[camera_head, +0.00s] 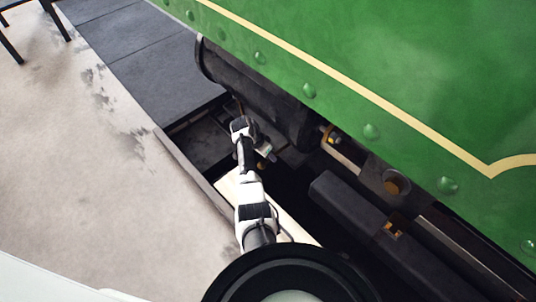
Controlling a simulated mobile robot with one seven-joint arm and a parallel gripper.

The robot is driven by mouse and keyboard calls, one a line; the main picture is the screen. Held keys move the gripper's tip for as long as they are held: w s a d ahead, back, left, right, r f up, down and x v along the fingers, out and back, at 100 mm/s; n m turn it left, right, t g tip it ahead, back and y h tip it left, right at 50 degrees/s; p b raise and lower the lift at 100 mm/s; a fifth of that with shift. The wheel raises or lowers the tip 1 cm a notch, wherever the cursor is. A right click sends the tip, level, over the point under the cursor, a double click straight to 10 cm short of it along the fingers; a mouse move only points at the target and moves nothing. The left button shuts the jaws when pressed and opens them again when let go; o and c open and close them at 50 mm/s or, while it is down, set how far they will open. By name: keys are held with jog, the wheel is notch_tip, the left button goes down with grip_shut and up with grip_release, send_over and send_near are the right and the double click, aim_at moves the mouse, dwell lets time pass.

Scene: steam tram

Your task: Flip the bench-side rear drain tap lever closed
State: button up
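A dark cylinder (262,98) lies under the tram's green side panel (340,60). A small brass-coloured fitting (331,139) shows beside its right end; I cannot tell whether it is a drain tap or which way any lever points. A yellowish bit (261,165) shows low beside my arm, too small to identify. My arm reaches from the bottom middle up to the cylinder's underside. My gripper (266,152) seems to be the small pale part beside the wrist, under the cylinder; its fingers are too small to read. The bench-side rear tap lever cannot be made out.
Dark beams and running gear (365,215) fill the space right of my arm. A dark pit opening with a pale edge (190,170) lies left.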

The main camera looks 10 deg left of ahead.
jog(key=p+v, duration=0.4)
jog(key=v, duration=0.9)
jog(key=shift+a+r, duration=0.25)
jog(key=shift+r, duration=0.1)
